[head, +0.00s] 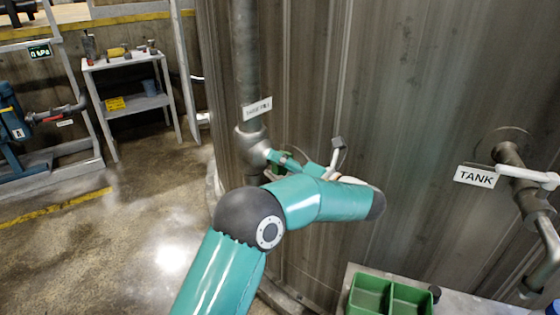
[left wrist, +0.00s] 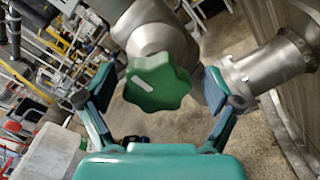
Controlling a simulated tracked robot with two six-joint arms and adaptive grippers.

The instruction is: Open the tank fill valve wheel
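The tank fill valve wheel (left wrist: 158,82) is a green, lobed knob on a grey metal valve body (left wrist: 160,35) in the left wrist view. My left gripper (left wrist: 158,95) is open, with one finger on each side of the wheel and visible gaps between. In the head view my left gripper (head: 283,161) is at the valve body (head: 251,143) on the vertical pipe, below a label plate (head: 257,109). There my arm and gripper mostly hide the wheel. My right gripper is not in view.
The large tank wall (head: 400,90) stands close behind the valve. A pipe with a TANK sign (head: 476,177) is at the right. A green two-part bin (head: 371,293) sits low at the front. A shelf cart (head: 125,62) stands back left, with open floor before it.

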